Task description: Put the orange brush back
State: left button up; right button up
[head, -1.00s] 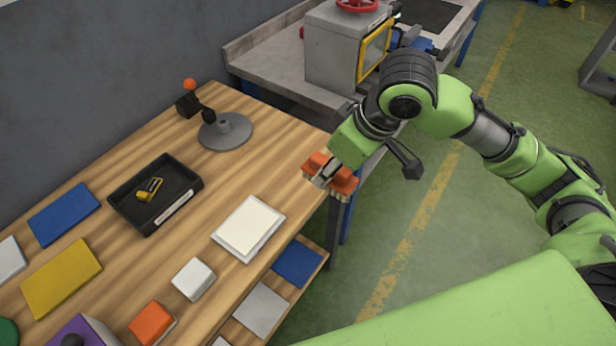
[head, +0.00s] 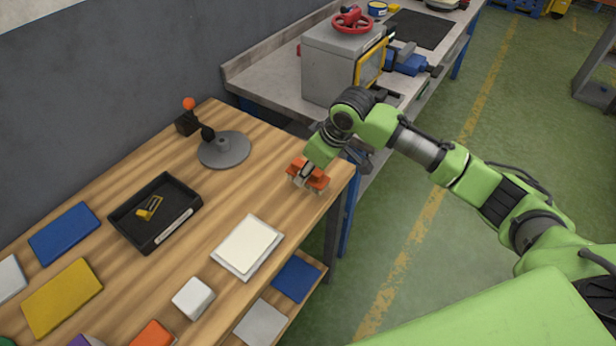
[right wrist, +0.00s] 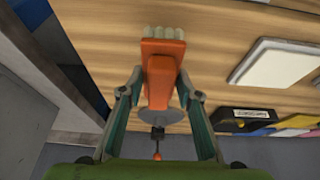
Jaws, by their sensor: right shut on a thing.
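The orange brush (head: 318,180) is held in my right gripper (head: 307,173) above the far right corner of the wooden table. In the right wrist view the brush (right wrist: 163,68) lies between the two fingers of the right gripper (right wrist: 162,85), which is shut on its orange body. Its pale bristles (right wrist: 163,32) point away from the palm. Whether the bristles touch the table top is hard to tell. My left gripper is not in view.
The wooden table (head: 120,270) carries a black tray (head: 183,219) with a yellow item, a white pad (head: 248,245), a white block (head: 193,298) and a grey round base (head: 224,150) with an orange-tipped arm. A grey machine (head: 340,65) stands behind. Table around the brush is clear.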

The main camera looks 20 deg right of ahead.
aim_at(308, 180)
jog(key=shift+w+f+p, duration=0.15)
jog(key=shift+f+p, duration=0.4)
jog(key=shift+f, duration=1.2)
jog(key=shift+f, duration=0.15)
jog(key=o, duration=1.1)
jog(key=shift+o, duration=0.2)
jog(key=shift+r, duration=0.3)
jog(key=b+v, duration=0.1)
jog(key=v, duration=1)
jog(key=shift+r, duration=0.4)
jog(key=shift+f, duration=0.1)
